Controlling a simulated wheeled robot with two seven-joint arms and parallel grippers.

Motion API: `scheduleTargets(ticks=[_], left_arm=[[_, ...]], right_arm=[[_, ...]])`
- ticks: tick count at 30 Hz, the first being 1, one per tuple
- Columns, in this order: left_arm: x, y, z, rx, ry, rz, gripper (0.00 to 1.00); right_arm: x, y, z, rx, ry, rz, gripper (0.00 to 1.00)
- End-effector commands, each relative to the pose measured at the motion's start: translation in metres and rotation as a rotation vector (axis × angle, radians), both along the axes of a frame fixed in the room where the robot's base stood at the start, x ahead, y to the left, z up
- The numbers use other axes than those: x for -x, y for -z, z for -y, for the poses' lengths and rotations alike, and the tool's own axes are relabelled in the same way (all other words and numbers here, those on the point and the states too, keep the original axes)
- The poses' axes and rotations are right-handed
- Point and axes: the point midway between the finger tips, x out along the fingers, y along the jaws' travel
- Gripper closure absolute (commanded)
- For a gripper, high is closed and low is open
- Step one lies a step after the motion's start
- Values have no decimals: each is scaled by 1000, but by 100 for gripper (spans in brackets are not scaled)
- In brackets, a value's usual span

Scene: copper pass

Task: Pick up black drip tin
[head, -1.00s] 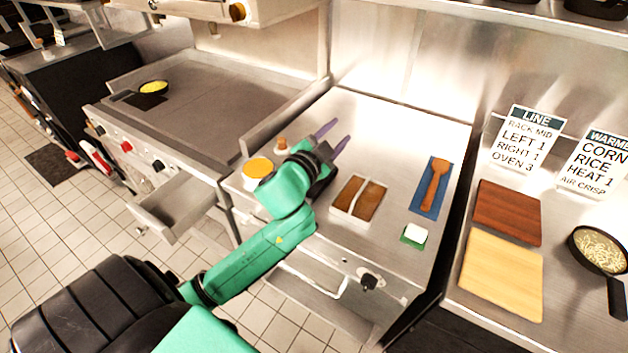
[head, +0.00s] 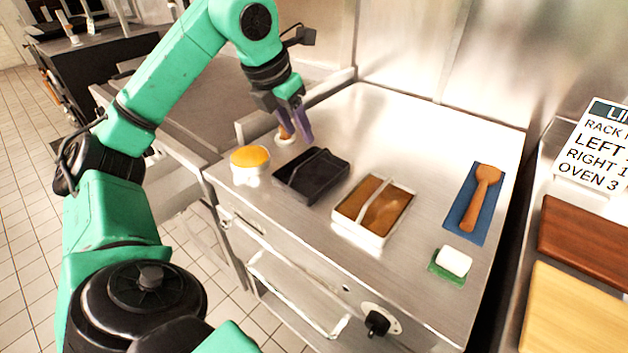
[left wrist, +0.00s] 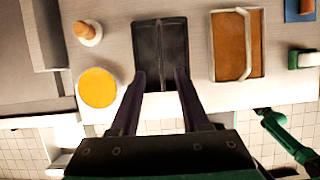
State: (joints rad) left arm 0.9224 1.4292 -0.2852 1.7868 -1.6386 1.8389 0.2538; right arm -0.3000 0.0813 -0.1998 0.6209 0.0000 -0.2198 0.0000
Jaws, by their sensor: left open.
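The black drip tin (head: 311,174) is a dark, shallow rectangular tray with a ridge along its middle. It sits on the steel counter between the orange-topped tub and the tray with brown contents. The tin also shows in the left wrist view (left wrist: 160,50), upper middle, beyond the fingertips. My left gripper (head: 303,138) is above the counter at the tin's back left in the head view, its purple fingers pointing down. In the left wrist view the fingers (left wrist: 160,75) are apart with nothing held between them. My right gripper is not in view.
An orange-topped white tub (head: 250,163) and a small wooden-handled item (head: 285,135) stand left of the tin. The white-rimmed tray (head: 347,228) is close on its right. A sponge (head: 454,262) and a wooden spoon (head: 483,190) on a blue cloth lie further right.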

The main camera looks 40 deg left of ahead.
Motion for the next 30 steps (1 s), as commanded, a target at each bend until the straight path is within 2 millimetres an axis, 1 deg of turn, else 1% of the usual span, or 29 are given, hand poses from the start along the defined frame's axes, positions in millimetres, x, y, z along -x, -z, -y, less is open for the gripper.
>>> scheduleTargets(ticks=[1,3,8,15,18,23,27,30], left_arm=[[-4,19,0,0,1,-6,54],[-11,34,0,0,2,-6,54],[-21,52,1,1,4,-2,54],[-36,91,2,3,4,-4,54],[-39,98,2,3,4,0,54],[-40,98,2,3,4,1,54],[-40,98,2,2,5,1,100],[-40,97,2,2,5,1,100]], right_arm=[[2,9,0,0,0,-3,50],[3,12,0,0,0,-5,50],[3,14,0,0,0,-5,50],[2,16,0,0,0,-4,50],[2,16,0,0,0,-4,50],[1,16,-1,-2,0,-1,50],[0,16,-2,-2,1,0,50],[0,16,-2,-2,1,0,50]])
